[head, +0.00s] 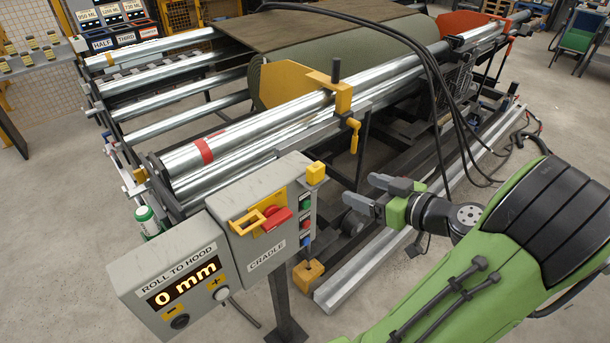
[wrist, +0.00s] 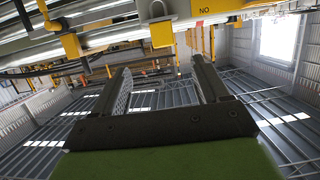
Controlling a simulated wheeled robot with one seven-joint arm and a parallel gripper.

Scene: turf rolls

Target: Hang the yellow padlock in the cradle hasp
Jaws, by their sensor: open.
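The cradle hasp (head: 246,222) is a yellow loop beside a red handle (head: 277,219) on the front of the grey CRADLE box (head: 262,244). A small yellow block (head: 316,173) sits at the top right corner of that box; it may be the yellow padlock, but I see no clear shackle. A second, orange-yellow block (head: 308,272) shows lower down, below the buttons; I cannot tell what it is. My gripper (head: 360,190) is open and empty, to the right of the box and apart from it. Its fingers also show in the wrist view (wrist: 162,75), with nothing between them.
A grey box reading 0 mm (head: 184,282) stands left of the CRADLE box. Behind are steel rollers (head: 255,140) with a yellow clamp (head: 343,95) and a green turf roll (head: 330,75). Black cables (head: 435,80) hang behind my gripper. Open floor lies at far right.

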